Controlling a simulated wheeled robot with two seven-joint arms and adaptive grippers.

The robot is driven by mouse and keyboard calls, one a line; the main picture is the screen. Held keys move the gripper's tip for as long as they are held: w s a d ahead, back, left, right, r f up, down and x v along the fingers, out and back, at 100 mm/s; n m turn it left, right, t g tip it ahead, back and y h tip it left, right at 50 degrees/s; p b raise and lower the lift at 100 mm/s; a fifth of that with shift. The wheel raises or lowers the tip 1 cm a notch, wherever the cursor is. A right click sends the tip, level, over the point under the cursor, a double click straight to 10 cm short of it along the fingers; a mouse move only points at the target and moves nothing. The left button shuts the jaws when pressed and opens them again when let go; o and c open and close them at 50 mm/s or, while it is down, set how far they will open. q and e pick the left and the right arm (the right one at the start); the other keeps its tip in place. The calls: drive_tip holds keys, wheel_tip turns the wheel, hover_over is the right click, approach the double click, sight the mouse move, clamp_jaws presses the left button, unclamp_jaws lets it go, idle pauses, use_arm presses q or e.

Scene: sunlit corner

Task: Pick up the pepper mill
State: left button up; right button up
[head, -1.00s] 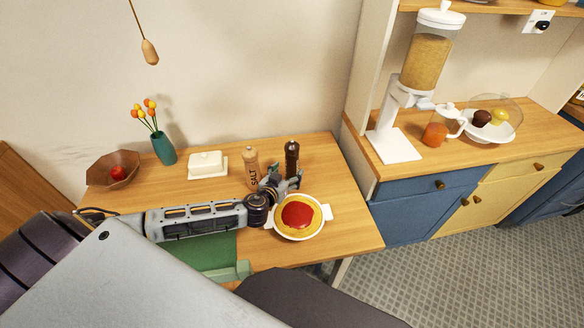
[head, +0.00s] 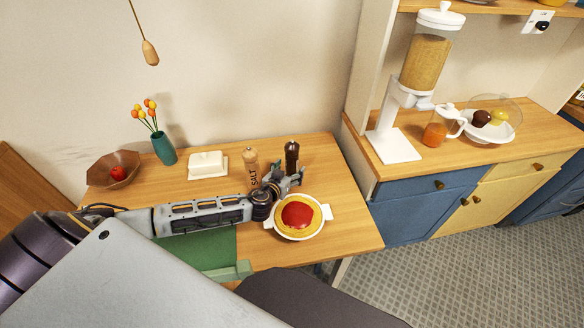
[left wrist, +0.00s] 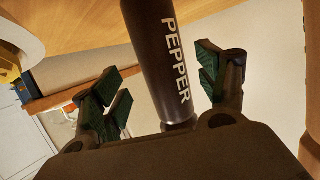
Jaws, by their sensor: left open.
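The dark pepper mill (head: 292,155) stands upright on the wooden table, to the right of the light wooden salt mill (head: 251,165). My left gripper (head: 290,181) is low in front of the pepper mill in the head view. In the left wrist view the pepper mill (left wrist: 163,60), lettered PEPPER, lies between the two open fingers of my left gripper (left wrist: 165,88). Gaps show between the mill and the finger pads on both sides. The lower part of the mill is partly hidden by the gripper in the head view. My right gripper is not in view.
A white dish with a red-topped pie (head: 325,212) stands close in front of my left gripper. A white butter dish (head: 208,166), teal vase (head: 164,149) and wooden bowl (head: 105,178) stand to the left. The table's right side is clear.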

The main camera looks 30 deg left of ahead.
sight(289, 148)
use_arm(q)
drive_tip(key=shift+w+a+f, duration=0.15)
drive_tip(key=shift+w+a, duration=0.1)
drive_tip(key=shift+w, duration=0.6)
drive_tip(key=shift+w+f, duration=0.15)
drive_tip(key=shift+w, duration=0.35)
drive_tip(key=shift+w+f, duration=0.15)
drive_tip(key=shift+w, duration=0.3)
drive_tip(key=shift+w+a+f, duration=0.1)
drive_tip(key=shift+w+f, duration=0.05)
drive_tip(key=shift+c, duration=0.9)
drive_tip(key=c, duration=0.9)
drive_tip(key=shift+c, duration=1.2)
drive_tip(key=shift+r+p, duration=0.3)
drive_tip(key=shift+r, duration=0.45)
wheel_tip(289, 148, up, 8)
drive_tip(key=shift+f, duration=0.15)
drive_tip(key=shift+r, duration=0.5)
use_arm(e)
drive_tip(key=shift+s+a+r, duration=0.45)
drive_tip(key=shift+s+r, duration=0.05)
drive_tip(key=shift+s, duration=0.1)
